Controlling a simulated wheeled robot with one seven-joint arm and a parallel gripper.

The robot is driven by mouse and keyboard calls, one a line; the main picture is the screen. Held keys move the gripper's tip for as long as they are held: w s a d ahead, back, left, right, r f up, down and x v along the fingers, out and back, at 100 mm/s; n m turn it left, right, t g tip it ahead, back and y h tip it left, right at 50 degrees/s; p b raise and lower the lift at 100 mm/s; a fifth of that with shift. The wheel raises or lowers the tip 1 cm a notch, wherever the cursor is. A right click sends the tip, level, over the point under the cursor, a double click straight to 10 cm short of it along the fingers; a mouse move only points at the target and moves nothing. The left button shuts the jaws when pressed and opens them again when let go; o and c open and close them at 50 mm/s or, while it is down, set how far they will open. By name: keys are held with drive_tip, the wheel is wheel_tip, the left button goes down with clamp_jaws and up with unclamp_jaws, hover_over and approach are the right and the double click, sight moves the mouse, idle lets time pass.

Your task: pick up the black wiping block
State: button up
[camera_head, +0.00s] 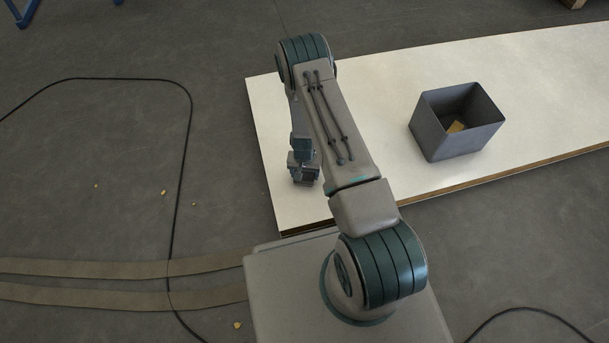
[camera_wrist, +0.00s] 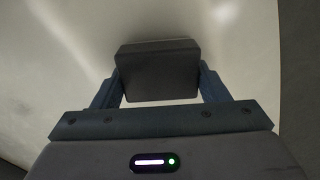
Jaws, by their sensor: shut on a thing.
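The black wiping block (camera_wrist: 158,72) sits between the two fingers of my gripper (camera_wrist: 158,88) in the wrist view. The fingers touch its left and right sides, so my gripper is shut on it. In the head view my gripper (camera_head: 304,180) points down over the near left part of the white board (camera_head: 400,75). The block is mostly hidden there by the gripper and arm. I cannot tell whether the block still touches the board.
The board is clear between arm and box. A black cable (camera_head: 188,140) and flat brown strips (camera_head: 100,268) lie on the floor at left.

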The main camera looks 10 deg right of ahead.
drive_tip(key=shift+r+p, duration=0.3)
drive_tip(key=shift+r, duration=0.25)
wheel_tip(320, 180, up, 4)
drive_tip(key=shift+f+p, duration=0.1)
drive_tip(key=shift+p, duration=1)
drive_tip(key=s+d+r+p, duration=0.3)
drive_tip(key=d+r, duration=0.3)
drive_tip(key=d, duration=0.5)
drive_tip(key=shift+p, duration=0.35)
drive_tip(key=shift+s+d+r, duration=0.1)
